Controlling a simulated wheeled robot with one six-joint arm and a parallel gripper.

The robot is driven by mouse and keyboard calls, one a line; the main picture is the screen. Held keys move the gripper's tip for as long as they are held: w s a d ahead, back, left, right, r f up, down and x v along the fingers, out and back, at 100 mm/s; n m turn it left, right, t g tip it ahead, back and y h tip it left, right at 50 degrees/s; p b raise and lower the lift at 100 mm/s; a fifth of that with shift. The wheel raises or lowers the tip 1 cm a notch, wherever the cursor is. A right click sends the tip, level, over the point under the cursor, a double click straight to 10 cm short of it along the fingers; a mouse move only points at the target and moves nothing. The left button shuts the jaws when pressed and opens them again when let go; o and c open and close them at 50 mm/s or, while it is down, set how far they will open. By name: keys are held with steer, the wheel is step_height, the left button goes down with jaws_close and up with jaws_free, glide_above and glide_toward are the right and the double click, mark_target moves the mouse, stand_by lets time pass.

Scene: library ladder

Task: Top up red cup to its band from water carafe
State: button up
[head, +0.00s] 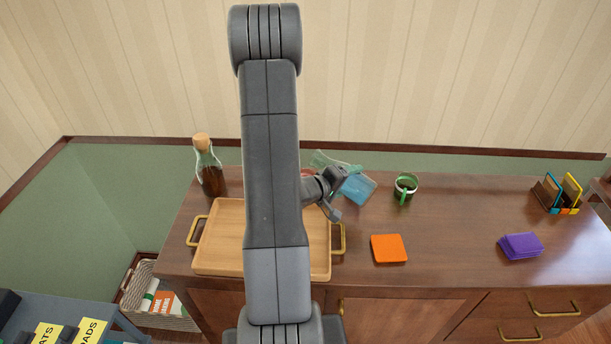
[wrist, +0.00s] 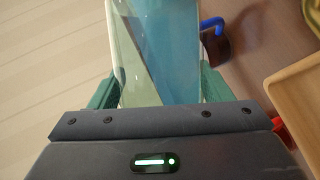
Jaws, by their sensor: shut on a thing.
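The water carafe (head: 357,187), clear glass with blue water, is tilted in the head view, its upper end to the left and the water toward the lower right. My gripper (head: 335,190) is shut on it. In the wrist view the carafe (wrist: 165,45) fills the space between the green fingers of my gripper (wrist: 160,88). A small red patch, probably the red cup (head: 306,172), shows beside my arm, mostly hidden. A red part also shows at the lower right of the wrist view (wrist: 281,130). The cup's band and level are hidden, and I cannot tell whether water is flowing.
A wooden tray (head: 217,240) with brass handles lies partly behind my arm. A corked bottle (head: 210,175) stands behind it. A green mug (head: 406,186), orange coaster (head: 389,248), purple stack (head: 520,245) and card holder (head: 552,195) stand rightward. A blue-handled dark cup (wrist: 216,48) is near the carafe.

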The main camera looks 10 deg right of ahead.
steer(key=shift+w+a+f+n+h+p, duration=0.35)
steer(key=shift+f+n+p, duration=0.1)
steer(key=shift+n+p, duration=0.25)
stand_by(2.5)
